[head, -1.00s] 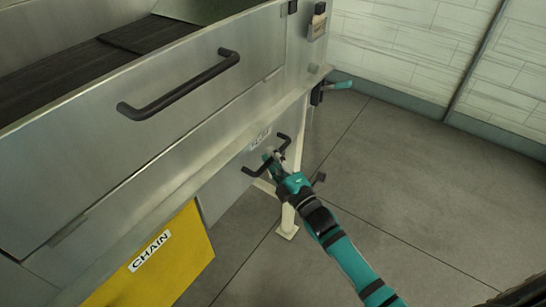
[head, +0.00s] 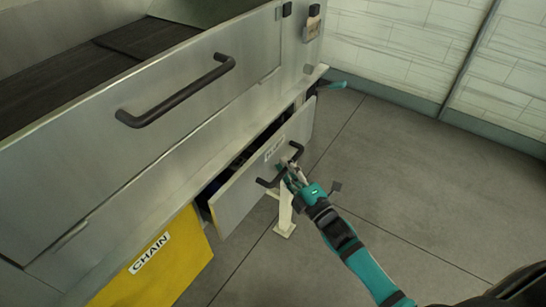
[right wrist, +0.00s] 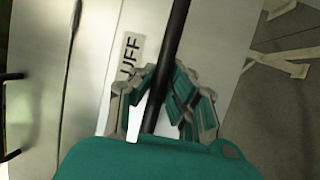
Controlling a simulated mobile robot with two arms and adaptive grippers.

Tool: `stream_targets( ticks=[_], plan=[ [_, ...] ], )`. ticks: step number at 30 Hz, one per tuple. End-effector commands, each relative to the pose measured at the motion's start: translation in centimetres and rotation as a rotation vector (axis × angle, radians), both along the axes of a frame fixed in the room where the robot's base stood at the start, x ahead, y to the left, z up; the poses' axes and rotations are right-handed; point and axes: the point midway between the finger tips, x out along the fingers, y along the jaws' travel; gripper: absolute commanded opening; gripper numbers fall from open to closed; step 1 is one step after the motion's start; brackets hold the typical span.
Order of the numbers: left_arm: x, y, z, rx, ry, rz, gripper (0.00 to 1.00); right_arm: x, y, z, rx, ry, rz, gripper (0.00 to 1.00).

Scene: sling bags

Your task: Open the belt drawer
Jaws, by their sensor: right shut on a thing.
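The belt drawer (head: 235,199) is a grey metal front under the machine's side, with a white label and a black bar handle (head: 267,183). It stands partly out, with a dark gap behind its top edge. My right gripper (head: 287,168) is shut on the handle. In the right wrist view the fingers (right wrist: 160,105) close around the black handle bar (right wrist: 178,45), beside a label (right wrist: 131,58) that reads in part "UFF". A teal part (head: 338,85) shows at the machine's far right end; I cannot tell if it is my left gripper.
A yellow panel (head: 160,272) marked "CHAIN" is left of the drawer. A larger panel with a black handle (head: 180,92) is above. A pale support leg (head: 284,218) stands by the drawer.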

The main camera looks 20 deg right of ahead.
Motion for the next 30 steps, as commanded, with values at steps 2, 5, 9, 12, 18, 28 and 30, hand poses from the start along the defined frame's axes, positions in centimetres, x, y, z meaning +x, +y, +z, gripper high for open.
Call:
stream_targets(
  ticks=[2, 5, 9, 12, 18, 28, 30],
  plan=[
    [0.0, 0.0, 0.9, 0.0, 0.0, 0.0, 0.62, -1.9, -1.4, 0.1, -0.008, 0.005, -0.002, 0.0],
    [0.0, 0.0, 1.4, 0.0, 0.0, 0.0, 0.62, -4.1, -3.1, 0.1, -0.009, 0.005, -0.001, 0.0],
    [0.0, 0.0, 2.1, 0.0, 0.001, 0.0, 0.62, -7.2, -5.5, 0.1, -0.008, 0.005, -0.001, 0.0],
    [0.0, 0.0, 2.4, 0.0, 0.001, 0.001, 0.62, -9.4, -7.2, 0.0, -0.008, 0.005, -0.001, 0.0],
    [0.0, 0.0, 3.0, 0.0, 0.0, 0.001, 0.62, -13.4, -10.4, 0.0, -0.005, 0.004, 0.0, 0.0],
    [0.0, 0.0, 3.4, 0.0, 0.0, 0.001, 0.62, -17.8, -13.9, 0.1, -0.004, 0.001, 0.0, 0.0],
    [0.0, 0.0, 3.5, 0.0, 0.0, 0.001, 0.62, -18.4, -14.3, 0.1, -0.004, 0.0, 0.0, 0.0]
  ],
)
